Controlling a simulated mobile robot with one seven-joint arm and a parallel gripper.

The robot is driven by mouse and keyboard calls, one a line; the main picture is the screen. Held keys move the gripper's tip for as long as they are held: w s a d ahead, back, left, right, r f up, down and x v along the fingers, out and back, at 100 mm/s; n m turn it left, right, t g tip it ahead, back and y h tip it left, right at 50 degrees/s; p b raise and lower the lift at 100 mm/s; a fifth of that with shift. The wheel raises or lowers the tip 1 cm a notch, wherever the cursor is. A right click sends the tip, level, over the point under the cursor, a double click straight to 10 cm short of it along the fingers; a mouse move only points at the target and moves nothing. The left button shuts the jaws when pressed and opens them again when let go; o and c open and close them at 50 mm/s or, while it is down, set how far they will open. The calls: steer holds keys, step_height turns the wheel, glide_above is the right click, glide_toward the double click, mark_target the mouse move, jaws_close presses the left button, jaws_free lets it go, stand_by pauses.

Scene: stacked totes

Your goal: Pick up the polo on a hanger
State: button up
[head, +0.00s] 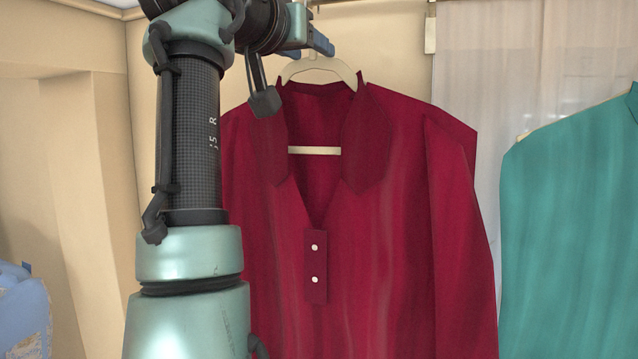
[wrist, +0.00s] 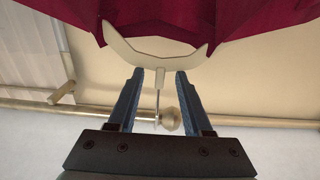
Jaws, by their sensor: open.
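The polo (head: 400,240) is dark red with white buttons and hangs on a cream hanger (head: 345,70). In the wrist view, the polo (wrist: 200,14) lies along the top edge, with the curved hanger (wrist: 150,52) below it. My gripper (wrist: 160,74) is open, its two blue fingers on either side of the hanger's neck and thin hook, with visible gaps. In the head view, my gripper (head: 322,42) is at the top of the hanger, and its far parts are partly hidden. My arm covers the polo's left edge.
A metal rail (wrist: 60,112) with a round knob (wrist: 171,120) runs behind the hook in the wrist view. A teal garment (head: 575,210) hangs to the right. A pale sheer curtain (head: 490,60) is behind. A blue object (head: 22,310) is at lower left.

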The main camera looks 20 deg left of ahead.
steer(key=shift+w+p, duration=0.6)
steer(key=shift+w, duration=0.6)
jaws_close()
steer(key=shift+r, duration=0.15)
stand_by(0.4)
